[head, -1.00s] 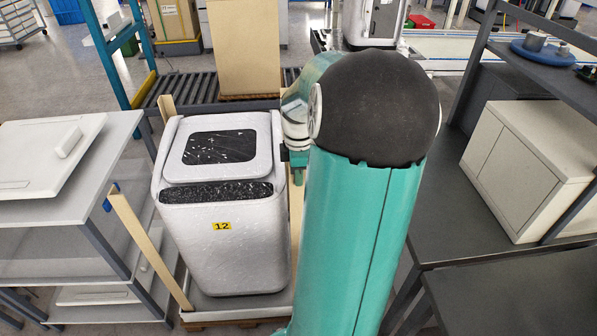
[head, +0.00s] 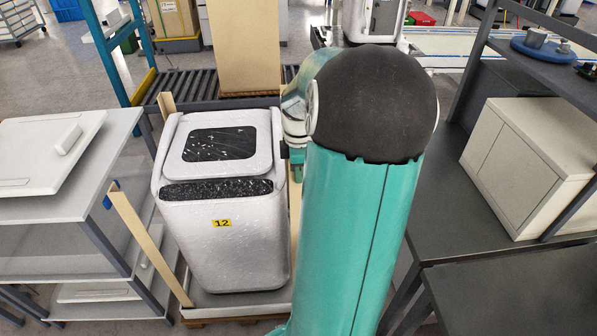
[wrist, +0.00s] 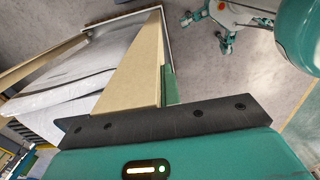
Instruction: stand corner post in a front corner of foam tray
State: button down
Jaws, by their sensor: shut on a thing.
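The foam tray (head: 240,301) is pale and low and sits under a large white wrapped appliance marked 12 (head: 225,245). A tan corner post (head: 148,245) stands at the tray's front left corner, and another post (head: 166,108) shows at the back left. My gripper is shut on a long tan corner post (wrist: 138,72) in the wrist view. One green finger (wrist: 170,86) shows beside it; the other is hidden. The held post's far end lies near a tray corner in that view; I cannot tell whether they touch. In the head view my arm hides most of the right side.
A grey bench (head: 70,205) with a white panel stands close at left. A dark bench (head: 450,215) with a white cabinet (head: 530,165) stands at right. A roller conveyor (head: 190,88) and a tall tan board (head: 243,50) are behind the appliance.

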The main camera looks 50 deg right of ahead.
aim_at(298, 190)
jog(key=shift+f, duration=3.5)
dwell(3.8)
dwell(0.4)
